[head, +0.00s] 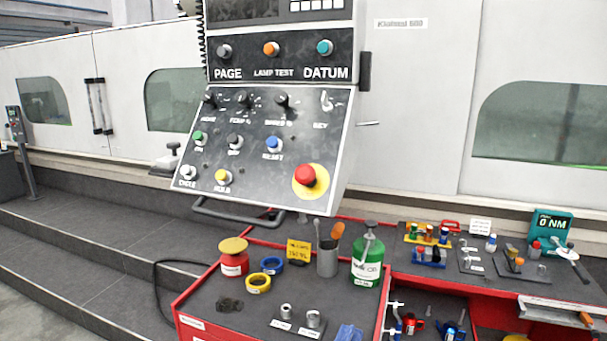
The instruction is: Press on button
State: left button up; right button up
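A tilted black control panel (225,168) hangs in the upper middle of the head view. The small green button (198,136) is on its left side, with a label under it that seems to read ON. A black button (234,141) and a blue button (273,144) labelled RESET are in the same row to its right. Below are a white CYCLE button (188,172), a yellow HOLD button (223,177) and a large red mushroom button (306,175) on a yellow disc. Neither of my grippers is in view.
A red workbench (181,305) stands below the panel, carrying a red tin (234,264), tape rolls (259,284) and a green oil can (366,271). A handle bar (238,219) runs under the panel. Dark steps (90,240) on the left are clear.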

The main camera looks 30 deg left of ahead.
aim_at(199, 135)
jog(key=u, duration=1.35)
